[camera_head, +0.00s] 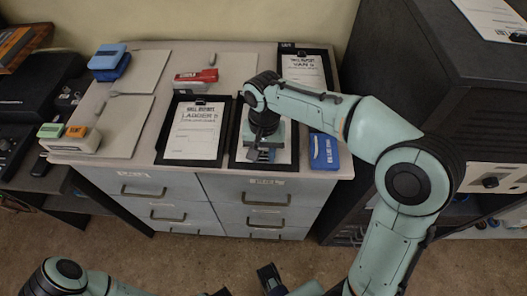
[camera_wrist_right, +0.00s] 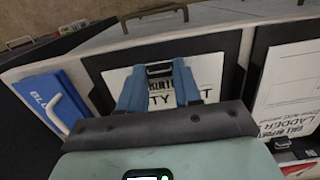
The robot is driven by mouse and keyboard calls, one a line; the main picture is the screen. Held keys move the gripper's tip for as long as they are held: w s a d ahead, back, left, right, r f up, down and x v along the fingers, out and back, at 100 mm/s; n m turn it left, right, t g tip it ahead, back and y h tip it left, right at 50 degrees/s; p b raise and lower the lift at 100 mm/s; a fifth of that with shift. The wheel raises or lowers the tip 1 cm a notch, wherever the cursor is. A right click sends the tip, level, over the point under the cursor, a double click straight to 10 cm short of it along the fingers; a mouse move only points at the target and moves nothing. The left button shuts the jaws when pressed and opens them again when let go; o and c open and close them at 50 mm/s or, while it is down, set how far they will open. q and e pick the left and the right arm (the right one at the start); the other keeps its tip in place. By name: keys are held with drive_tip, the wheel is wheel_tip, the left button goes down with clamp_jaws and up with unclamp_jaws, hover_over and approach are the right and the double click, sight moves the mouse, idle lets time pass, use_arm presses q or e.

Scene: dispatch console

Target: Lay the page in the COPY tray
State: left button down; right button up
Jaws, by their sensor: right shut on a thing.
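My right gripper (camera_head: 257,152) reaches down over the middle front board on the cabinet top. In the wrist view its blue fingers (camera_wrist_right: 158,80) are shut around a small dark clip at the edge of a white page (camera_wrist_right: 207,70). The page lies within a dark board (camera_wrist_right: 232,75), with printing partly covered by the fingers; in the head view the page (camera_head: 283,155) shows beside the gripper. I cannot tell whether the page is lifted. I cannot make out which tray is marked COPY. My left gripper (camera_head: 270,279) is low at the front, away from the cabinet; its opening is unclear.
A LADDER page on a dark board (camera_head: 194,131) lies left, a VAN page (camera_head: 303,70) behind. A blue box (camera_head: 324,151) sits close right. A dark cabinet (camera_head: 400,60) stands right.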

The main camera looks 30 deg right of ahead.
drive_tip(key=o, duration=1)
drive_tip(key=r+p, duration=0.1)
drive_tip(key=r, duration=0.7)
drive_tip(key=r+p, duration=0.1)
drive_tip(key=r, duration=0.3)
drive_tip(key=shift+w+d+r+p, duration=0.1)
drive_tip(key=shift+w+d+p, duration=0.1)
drive_tip(key=shift+w+p, duration=0.15)
